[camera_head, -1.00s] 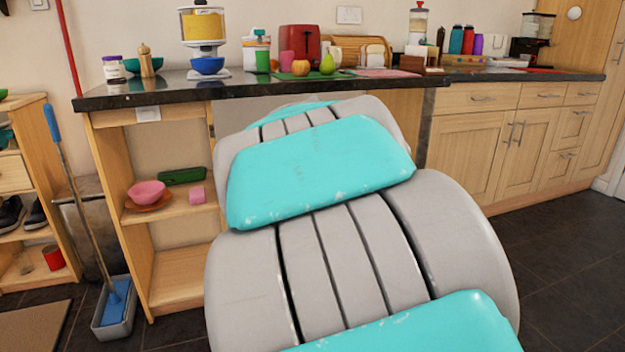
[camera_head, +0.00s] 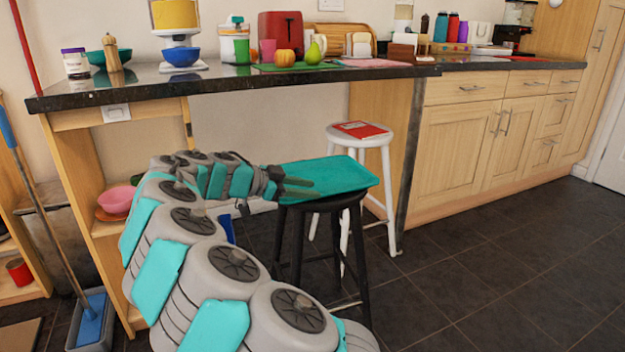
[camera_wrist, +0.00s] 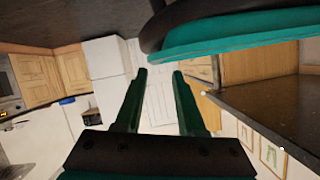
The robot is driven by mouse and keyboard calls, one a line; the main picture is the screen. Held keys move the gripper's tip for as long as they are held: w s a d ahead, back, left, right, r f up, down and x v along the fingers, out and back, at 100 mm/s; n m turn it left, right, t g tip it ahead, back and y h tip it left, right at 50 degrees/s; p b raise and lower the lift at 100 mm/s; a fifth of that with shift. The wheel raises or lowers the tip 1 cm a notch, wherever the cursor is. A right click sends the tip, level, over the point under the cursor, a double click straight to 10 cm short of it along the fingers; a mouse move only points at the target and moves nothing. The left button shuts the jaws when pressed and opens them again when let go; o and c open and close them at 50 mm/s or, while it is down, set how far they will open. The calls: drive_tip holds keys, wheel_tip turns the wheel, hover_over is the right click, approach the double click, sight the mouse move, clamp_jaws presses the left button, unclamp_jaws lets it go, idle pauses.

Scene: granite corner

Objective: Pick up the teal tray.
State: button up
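The teal tray (camera_head: 335,172) lies flat on a black stool (camera_head: 325,202) in the middle of the head view. My gripper (camera_head: 315,188) reaches in from the left, and its dark green fingers overlap the tray's near left part in the picture. In the wrist view, the two fingers (camera_wrist: 159,73) stand apart with nothing between them. There the tray (camera_wrist: 235,38) shows edge-on at the top right, outside the finger gap, against the dark stool seat (camera_wrist: 190,14). The head view does not clearly show whether the fingers touch the tray.
A white stool (camera_head: 352,137) with a red book (camera_head: 361,129) stands just behind the black stool. The dark counter (camera_head: 230,84) with several kitchen items runs along the back. A mop and bucket (camera_head: 88,322) stand at the left. The dark floor (camera_head: 480,270) at the right is clear.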

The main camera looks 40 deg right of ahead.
drive_tip(key=shift+p+x, duration=0.35)
drive_tip(key=shift+x, duration=3.2)
drive_tip(key=shift+c, duration=0.4)
drive_tip(key=shift+d, duration=0.1)
clamp_jaws()
